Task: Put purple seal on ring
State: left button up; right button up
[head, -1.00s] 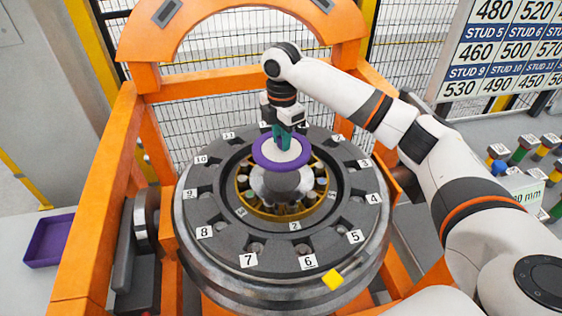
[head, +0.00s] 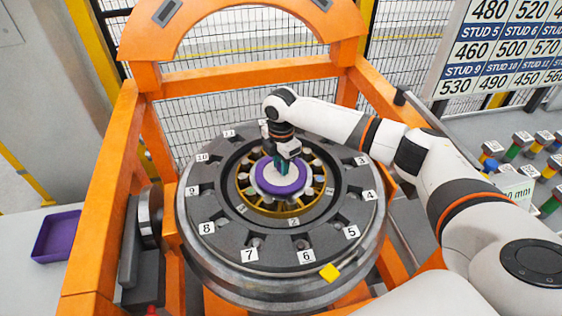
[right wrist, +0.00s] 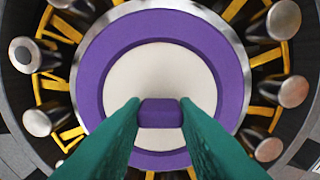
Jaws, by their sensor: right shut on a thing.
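The purple seal is a flat purple ring (head: 281,191) with a pale disc showing in its middle. In the right wrist view the purple seal (right wrist: 91,75) lies inside a silver rim (right wrist: 247,72) and looks about centred on it. My right gripper (head: 281,167) points down with green fingers. It is shut on a small purple block of the seal, between the fingertips in the right wrist view (right wrist: 160,108). Around the seal is a brass-coloured ring (head: 247,197) with metal rollers. I cannot tell whether the seal touches the rim. My left gripper is out of view.
A dark round plate (head: 222,236) with numbered slots surrounds the centre, inside an orange frame (head: 100,200). A yellow block (head: 329,272) is at its front edge. A purple tray (head: 56,236) is at left; coloured studs (head: 530,150) stand at right.

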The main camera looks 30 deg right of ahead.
jog(key=o, duration=0.6)
jog(key=shift+f, duration=0.15)
jog(key=shift+c, duration=0.2)
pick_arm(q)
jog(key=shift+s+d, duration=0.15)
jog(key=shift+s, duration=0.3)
pick_arm(e)
jog(key=o, duration=0.4)
jog(key=shift+o, duration=0.2)
pick_arm(q)
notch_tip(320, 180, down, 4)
jog(key=b, duration=0.3)
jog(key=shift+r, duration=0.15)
pick_arm(e)
notch_tip(320, 180, up, 12)
jog(key=shift+r, duration=0.2)
